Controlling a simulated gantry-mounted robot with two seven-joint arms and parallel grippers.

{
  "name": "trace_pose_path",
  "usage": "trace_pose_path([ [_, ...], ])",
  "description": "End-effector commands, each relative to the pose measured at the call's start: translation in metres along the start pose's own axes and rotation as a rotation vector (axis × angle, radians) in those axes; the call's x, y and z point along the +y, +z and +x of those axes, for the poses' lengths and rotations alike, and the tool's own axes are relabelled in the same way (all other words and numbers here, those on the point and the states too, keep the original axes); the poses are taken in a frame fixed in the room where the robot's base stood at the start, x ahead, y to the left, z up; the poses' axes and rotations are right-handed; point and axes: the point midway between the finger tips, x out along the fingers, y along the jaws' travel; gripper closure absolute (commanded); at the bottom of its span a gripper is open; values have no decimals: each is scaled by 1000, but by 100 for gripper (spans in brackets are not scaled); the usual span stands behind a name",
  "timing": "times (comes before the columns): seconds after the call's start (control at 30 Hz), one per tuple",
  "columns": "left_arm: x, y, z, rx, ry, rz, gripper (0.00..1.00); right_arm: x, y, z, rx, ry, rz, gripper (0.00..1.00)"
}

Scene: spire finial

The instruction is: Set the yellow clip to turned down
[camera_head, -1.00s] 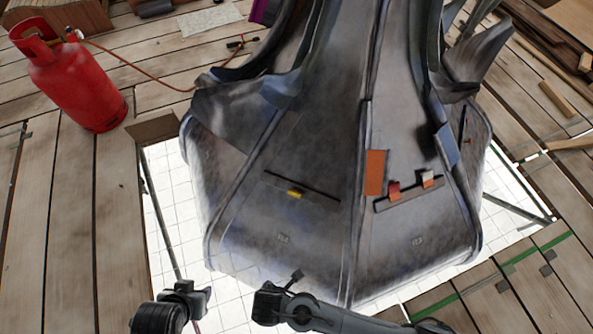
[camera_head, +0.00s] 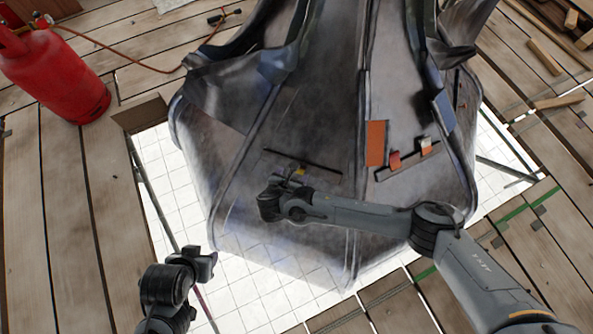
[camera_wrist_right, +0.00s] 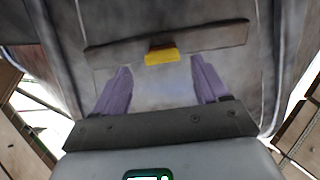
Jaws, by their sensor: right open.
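The yellow clip (camera_wrist_right: 161,56) sits on a dark seam strip on the sloping grey metal panel. In the right wrist view it stands ahead of my right gripper, centred between the fingers and apart from them. In the head view the yellow clip (camera_head: 299,172) shows small, just above the right gripper (camera_head: 287,181). My right gripper (camera_wrist_right: 162,88) is open and empty, its two purple fingers spread towards the panel. My left gripper (camera_head: 208,256) is at the lower left, over the white tiled gap; its fingers cannot be made out clearly.
An orange plate (camera_head: 376,143), a red clip (camera_head: 395,160) and a pale-topped clip (camera_head: 426,147) sit on the neighbouring panel to the right. A red gas cylinder (camera_head: 55,75) with a hose stands on the planks at left. Wooden planks surround the spire piece.

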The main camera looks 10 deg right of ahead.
Motion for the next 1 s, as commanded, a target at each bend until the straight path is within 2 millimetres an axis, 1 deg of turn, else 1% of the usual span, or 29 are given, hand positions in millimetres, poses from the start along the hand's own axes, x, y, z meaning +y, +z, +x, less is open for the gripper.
trace_pose_path([
  [0.03,0,4,12,0,-2,2,57,-1,-4,14,-1,-1,1,27],
  [0.1,-1,6,19,0,-5,5,57,-1,-4,25,-1,-2,2,27],
  [0.33,-1,12,37,-1,-6,8,57,0,-3,53,0,0,1,27],
  [0.53,-1,13,42,0,-6,8,57,0,-1,63,0,0,1,27],
  [0.83,1,12,42,2,0,0,57,0,0,64,1,0,1,27],
  [0.87,2,12,42,2,1,-1,57,0,0,64,1,0,1,28],
  [1.0,2,12,41,3,4,-4,57,0,0,64,1,0,1,50],
])
